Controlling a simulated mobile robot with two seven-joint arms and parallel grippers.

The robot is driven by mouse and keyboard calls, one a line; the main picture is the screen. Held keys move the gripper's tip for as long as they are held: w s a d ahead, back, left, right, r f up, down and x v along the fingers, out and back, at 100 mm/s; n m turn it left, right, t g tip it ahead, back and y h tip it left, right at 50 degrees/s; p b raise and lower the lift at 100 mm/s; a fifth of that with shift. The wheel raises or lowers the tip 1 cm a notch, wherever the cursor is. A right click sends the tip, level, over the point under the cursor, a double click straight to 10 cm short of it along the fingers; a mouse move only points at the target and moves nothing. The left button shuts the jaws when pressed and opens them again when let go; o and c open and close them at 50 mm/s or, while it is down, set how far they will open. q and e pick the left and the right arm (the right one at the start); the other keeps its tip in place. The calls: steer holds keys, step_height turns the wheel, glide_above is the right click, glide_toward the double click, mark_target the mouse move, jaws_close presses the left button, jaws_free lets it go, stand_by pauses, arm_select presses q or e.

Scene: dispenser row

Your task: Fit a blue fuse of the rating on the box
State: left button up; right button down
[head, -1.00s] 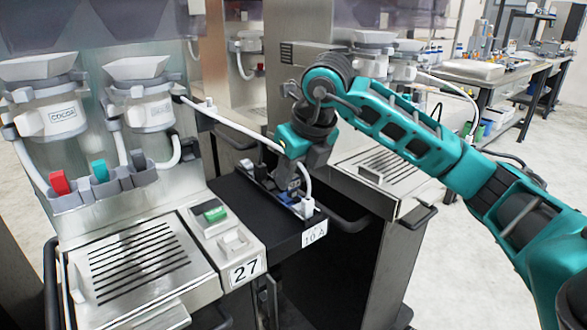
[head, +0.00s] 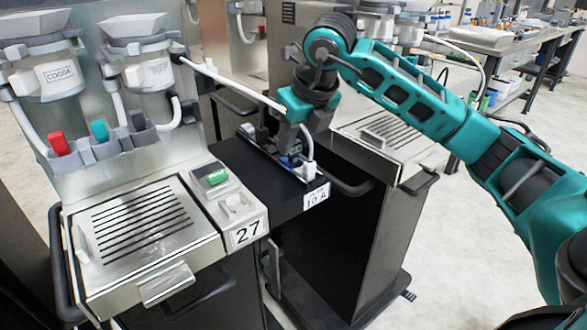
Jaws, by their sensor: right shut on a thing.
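My right gripper (head: 289,152) reaches down over the back part of a black box top. It is shut on a small blue piece (head: 287,161), likely a blue fuse, mostly hidden by the jaws. I cannot tell whether the piece is seated or just above the box. The black box (head: 240,168) carries a white label reading 10 A (head: 316,197) on its front edge. A row of small dark and grey parts runs along its right side, partly behind the gripper. A white plug with a cable (head: 309,170) stands at the row's near end. My left gripper is not in view.
A white bar or cable (head: 232,82) crosses behind the gripper. Another drip tray (head: 385,135) lies to the right. A dark handle (head: 350,188) juts out beside the label.

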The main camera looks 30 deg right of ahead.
steer(key=shift+f+b, duration=0.35)
steer(key=shift+f, duration=0.15)
steer(key=shift+f, duration=0.3)
steer(key=shift+f+b, duration=0.25)
steer(key=shift+b, duration=0.15)
stand_by(0.3)
steer(key=c, duration=0.7)
jaws_free()
steer(key=shift+o, duration=0.2)
